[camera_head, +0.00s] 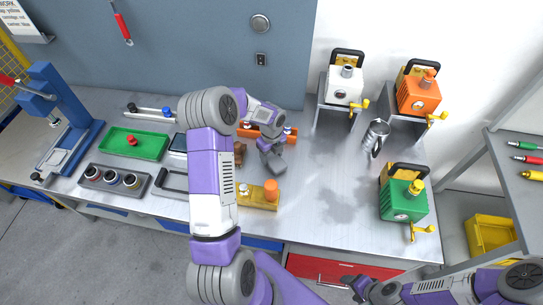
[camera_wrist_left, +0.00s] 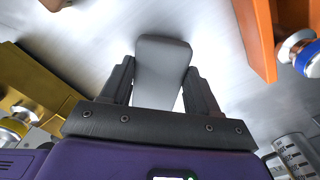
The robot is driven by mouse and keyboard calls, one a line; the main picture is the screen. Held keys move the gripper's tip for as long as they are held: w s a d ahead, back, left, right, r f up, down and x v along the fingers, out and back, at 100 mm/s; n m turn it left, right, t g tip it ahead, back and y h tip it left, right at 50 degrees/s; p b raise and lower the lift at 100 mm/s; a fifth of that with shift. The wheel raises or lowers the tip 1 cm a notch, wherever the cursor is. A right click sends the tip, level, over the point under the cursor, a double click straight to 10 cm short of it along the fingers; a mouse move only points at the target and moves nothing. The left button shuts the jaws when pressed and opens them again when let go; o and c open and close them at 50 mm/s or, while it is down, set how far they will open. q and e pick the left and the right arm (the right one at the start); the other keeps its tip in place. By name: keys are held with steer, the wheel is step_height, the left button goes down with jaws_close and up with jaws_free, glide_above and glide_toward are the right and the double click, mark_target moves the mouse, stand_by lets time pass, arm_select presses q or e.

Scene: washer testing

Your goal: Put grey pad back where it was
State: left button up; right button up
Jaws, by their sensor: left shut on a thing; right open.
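The grey pad (camera_head: 278,167) is a small flat block near the middle of the metal table. My left gripper (camera_head: 268,149) is shut on it. In the left wrist view the grey pad (camera_wrist_left: 162,72) is between the two dark fingers of my left gripper (camera_wrist_left: 160,85). Shiny metal table surface shows around it; whether the pad touches the table is unclear. My right gripper (camera_head: 358,285) is open and empty at the bottom, in front of the table's front edge.
A yellow block (camera_head: 259,196) with an orange cylinder stands in front of the pad, an orange rack (camera_head: 289,134) behind it. White (camera_head: 345,87), orange (camera_head: 418,95) and green (camera_head: 402,200) machines and a metal canister (camera_head: 376,135) are to the right. The metal table (camera_head: 325,180) has free room right of the pad.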

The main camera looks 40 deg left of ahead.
mark_target(271, 157)
arm_select(q)
steer(key=shift+f, duration=0.4)
steer(key=shift+f, duration=0.2)
steer(key=o, duration=1)
steer(key=shift+r, duration=0.15)
step_height(271, 157, up, 12)
steer(key=shift+r+p, duration=0.1)
steer(key=shift+p, duration=0.5)
